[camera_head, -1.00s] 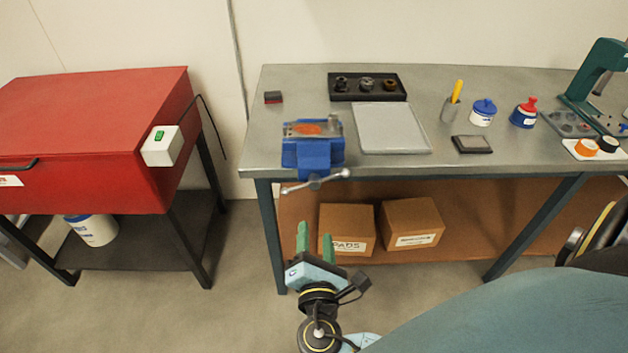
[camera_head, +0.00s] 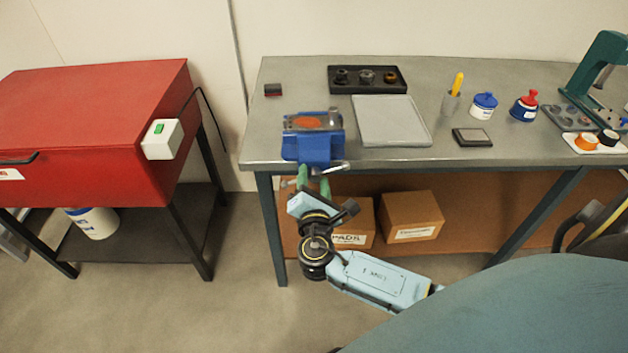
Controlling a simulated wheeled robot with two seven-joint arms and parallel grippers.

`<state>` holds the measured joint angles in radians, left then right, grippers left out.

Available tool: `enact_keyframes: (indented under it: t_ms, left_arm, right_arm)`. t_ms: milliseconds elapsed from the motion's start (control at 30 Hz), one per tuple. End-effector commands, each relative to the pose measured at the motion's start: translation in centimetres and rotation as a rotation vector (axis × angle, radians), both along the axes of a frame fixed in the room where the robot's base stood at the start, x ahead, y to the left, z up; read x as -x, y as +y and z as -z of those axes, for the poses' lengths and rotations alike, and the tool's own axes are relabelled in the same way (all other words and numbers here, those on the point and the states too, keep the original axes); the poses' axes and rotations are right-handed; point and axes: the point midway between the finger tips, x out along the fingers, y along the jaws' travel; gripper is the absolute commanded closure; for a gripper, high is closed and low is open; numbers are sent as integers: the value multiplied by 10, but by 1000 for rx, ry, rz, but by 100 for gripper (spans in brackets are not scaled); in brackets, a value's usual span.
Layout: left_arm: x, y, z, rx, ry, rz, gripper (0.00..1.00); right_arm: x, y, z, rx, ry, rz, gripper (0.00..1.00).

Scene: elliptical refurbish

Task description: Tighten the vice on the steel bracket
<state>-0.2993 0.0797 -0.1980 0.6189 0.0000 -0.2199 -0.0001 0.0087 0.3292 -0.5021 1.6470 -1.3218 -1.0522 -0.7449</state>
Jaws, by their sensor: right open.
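The blue vice (camera_head: 313,148) is fixed at the front left edge of the grey workbench. The steel bracket (camera_head: 330,121), with an orange-brown patch on it, lies at the top of the vice in its jaws. The vice's handle bar (camera_head: 333,168) sticks out below the front, partly hidden by my gripper. My right gripper (camera_head: 314,185) has green fingers, one on each side of the handle's middle, and is open. I cannot tell whether the fingers touch the bar. My left gripper is not in view.
The workbench (camera_head: 230,163) has its front edge just above my gripper. A grey mat (camera_head: 390,121) and a black parts tray (camera_head: 367,80) lie beside and behind the vice. Cardboard boxes (camera_head: 411,214) stand on the lower shelf. A red cabinet (camera_head: 95,130) stands left, with free floor between.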

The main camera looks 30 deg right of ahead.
Motion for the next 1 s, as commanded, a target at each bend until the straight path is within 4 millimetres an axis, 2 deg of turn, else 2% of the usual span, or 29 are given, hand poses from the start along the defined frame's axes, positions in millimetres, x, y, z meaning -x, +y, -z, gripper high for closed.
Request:
enact_keyframes:
  t_ms: [200, 567, 833, 1000]
  left_arm:
    - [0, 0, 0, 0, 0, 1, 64]
    - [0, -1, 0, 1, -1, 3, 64]
    - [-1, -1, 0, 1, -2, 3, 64]
    - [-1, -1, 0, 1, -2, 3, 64]
  right_arm:
    - [0, 0, 0, 0, 0, 0, 52]
    - [0, 0, 0, 0, 0, 0, 99]
    - [-2, 1, 0, 5, 4, -1, 100]
    - [-13, 5, 0, 40, 23, -9, 100]
